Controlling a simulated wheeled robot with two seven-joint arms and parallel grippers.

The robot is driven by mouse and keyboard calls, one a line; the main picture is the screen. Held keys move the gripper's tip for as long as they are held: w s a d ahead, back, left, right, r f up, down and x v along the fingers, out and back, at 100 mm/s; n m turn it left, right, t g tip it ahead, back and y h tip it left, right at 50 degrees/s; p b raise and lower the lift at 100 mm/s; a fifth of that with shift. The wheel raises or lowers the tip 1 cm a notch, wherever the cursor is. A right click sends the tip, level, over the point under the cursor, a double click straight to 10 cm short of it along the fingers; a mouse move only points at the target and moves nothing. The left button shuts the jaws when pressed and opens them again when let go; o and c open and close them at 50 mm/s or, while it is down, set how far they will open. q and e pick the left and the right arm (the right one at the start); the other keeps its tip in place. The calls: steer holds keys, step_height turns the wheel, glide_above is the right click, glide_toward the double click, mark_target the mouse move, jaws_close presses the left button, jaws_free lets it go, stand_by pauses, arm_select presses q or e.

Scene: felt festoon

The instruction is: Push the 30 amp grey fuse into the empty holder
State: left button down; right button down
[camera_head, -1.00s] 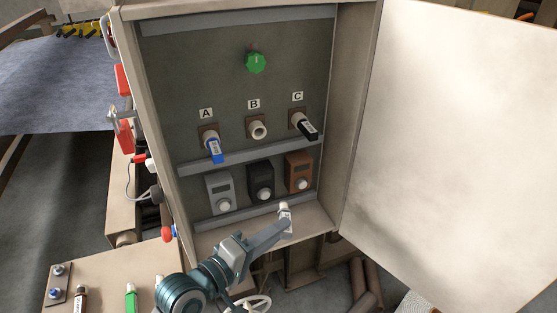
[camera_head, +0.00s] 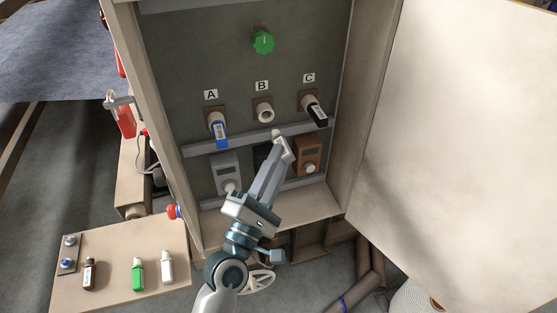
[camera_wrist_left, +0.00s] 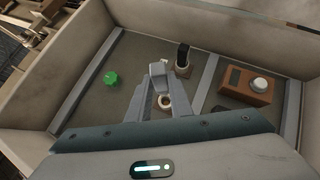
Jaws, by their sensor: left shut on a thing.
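My left gripper (camera_head: 282,149) is shut on the grey fuse (camera_head: 277,134), just below and right of the empty holder. The fuse is small and its rating cannot be read. In the left wrist view the grey fuse (camera_wrist_left: 158,69) is between the fingers, and the empty holder ring (camera_wrist_left: 166,101) shows beside them, apart from the fuse. My right gripper is not in view.
A green knob (camera_head: 263,43) is above the holders. Grey (camera_head: 226,173) and brown (camera_head: 307,154) boxes are below; the black box is mostly hidden by my arm. The open cabinet door (camera_head: 460,130) stands at right. A bench (camera_head: 110,243) at lower left holds brown, green and white fuses.

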arm_select(q)
steer(key=shift+w+a, duration=0.25)
steer(key=shift+w, duration=0.5)
steer(key=shift+w+a, duration=0.3)
steer(key=shift+w, duration=0.45)
steer(key=shift+w+a, duration=0.25)
steer(key=shift+w, duration=0.5)
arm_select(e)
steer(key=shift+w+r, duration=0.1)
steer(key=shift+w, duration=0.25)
arm_select(q)
steer(key=shift+p, duration=0.45)
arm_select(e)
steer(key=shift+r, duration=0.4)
arm_select(q)
steer(key=shift+w+a+b, duration=0.15)
steer(key=shift+w+a, duration=0.15)
steer(key=shift+w, duration=0.65)
steer(key=shift+w+a+b, duration=0.15)
steer(key=shift+w+a, duration=0.15)
steer(key=shift+w, duration=0.65)
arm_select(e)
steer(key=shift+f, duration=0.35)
arm_select(q)
steer(key=c, duration=1.5)
jaws_free()
steer(key=shift+s+f, duration=0.1)
